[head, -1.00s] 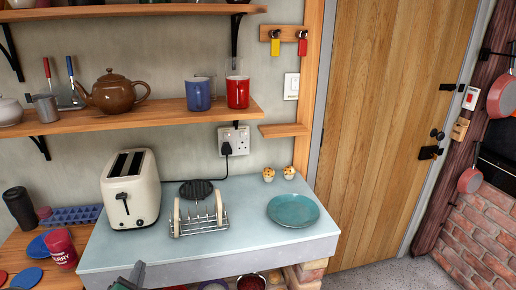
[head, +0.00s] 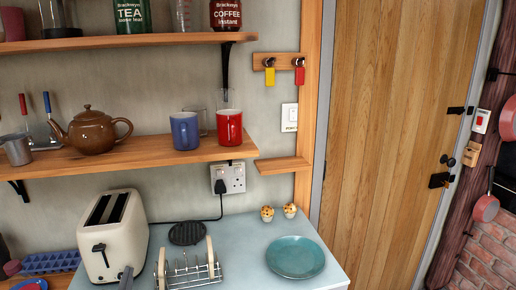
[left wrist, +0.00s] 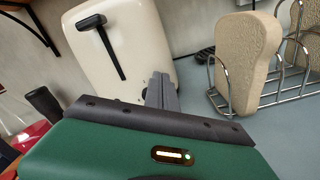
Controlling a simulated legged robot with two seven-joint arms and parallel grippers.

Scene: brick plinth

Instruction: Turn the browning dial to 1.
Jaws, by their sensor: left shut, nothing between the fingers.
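The cream toaster (head: 128,232) stands on the counter at the lower left of the head view, with two dark slots on top and a black lever (head: 100,248) on its front. In the left wrist view the toaster (left wrist: 147,50) fills the upper middle, and its lever (left wrist: 107,47) is plain. My left gripper (head: 126,274) is at the toaster's lower front. In the left wrist view its grey fingers (left wrist: 162,90) are together, with nothing between them, before the lower front. I cannot make out the browning dial or its setting; the fingers cover part of that front. My right gripper is not in view.
A wire toast rack (head: 190,272) with bread-coloured slices (left wrist: 245,60) stands right of the toaster. Behind it lies a dark round trivet (head: 188,233). A teal plate (head: 295,257) and two muffins (head: 267,213) are farther right. A shelf (head: 150,160) with mugs and teapot hangs above.

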